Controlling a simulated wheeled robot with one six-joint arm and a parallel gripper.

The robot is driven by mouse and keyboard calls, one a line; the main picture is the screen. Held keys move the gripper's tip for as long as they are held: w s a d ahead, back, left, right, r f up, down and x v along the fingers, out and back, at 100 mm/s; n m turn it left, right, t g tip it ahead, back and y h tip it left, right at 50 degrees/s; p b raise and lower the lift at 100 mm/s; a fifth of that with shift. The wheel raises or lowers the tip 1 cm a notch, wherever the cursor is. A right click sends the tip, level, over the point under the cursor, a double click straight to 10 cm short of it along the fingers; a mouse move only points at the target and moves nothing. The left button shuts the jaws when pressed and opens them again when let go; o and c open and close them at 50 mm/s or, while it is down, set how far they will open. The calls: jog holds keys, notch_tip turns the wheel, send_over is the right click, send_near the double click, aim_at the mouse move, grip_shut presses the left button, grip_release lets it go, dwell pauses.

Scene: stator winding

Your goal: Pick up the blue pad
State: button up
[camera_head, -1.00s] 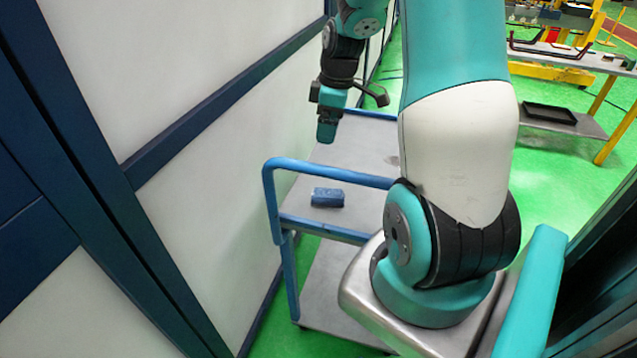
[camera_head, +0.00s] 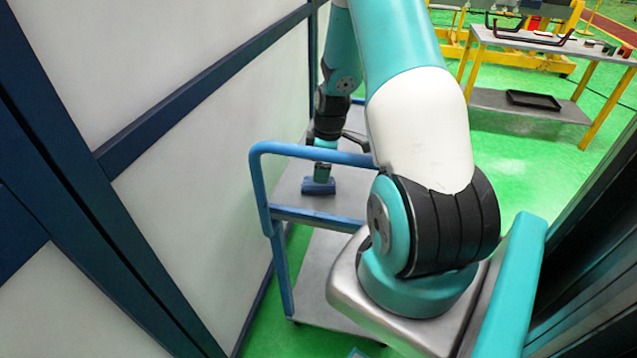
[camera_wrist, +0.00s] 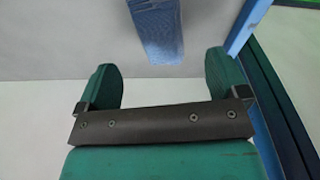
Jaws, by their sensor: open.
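The blue pad (camera_head: 318,187) lies on the grey top shelf of the blue-railed cart in the head view. In the wrist view the blue pad (camera_wrist: 157,30) shows at the top edge, partly cut off, beyond my fingertips and between their lines. My gripper (camera_head: 322,173) is just above and behind the pad in the head view, and hides part of it there. In the wrist view my gripper (camera_wrist: 162,75) has its two green fingers spread wide with nothing between them. I cannot tell whether a finger touches the pad.
The cart's blue handle rail (camera_head: 300,151) rises at the near end, close to the pad. A white panelled wall (camera_head: 190,190) stands along the left. A workbench (camera_head: 560,45) with a black tray (camera_head: 533,100) below it stands at the back right. Green floor is open between.

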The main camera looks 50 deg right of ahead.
aim_at(309, 186)
jog(key=shift+w+a+f+p, duration=0.15)
jog(key=shift+f+p, duration=0.2)
jog(key=shift+f, duration=0.75)
jog(key=shift+w+f+p, duration=0.1)
jog(key=shift+f+p, duration=0.2)
jog(key=shift+f, duration=0.75)
jog(key=shift+w+a+f+p, duration=0.15)
jog(key=shift+f+p, duration=0.2)
jog(key=shift+f, duration=0.75)
jog(key=c, duration=1)
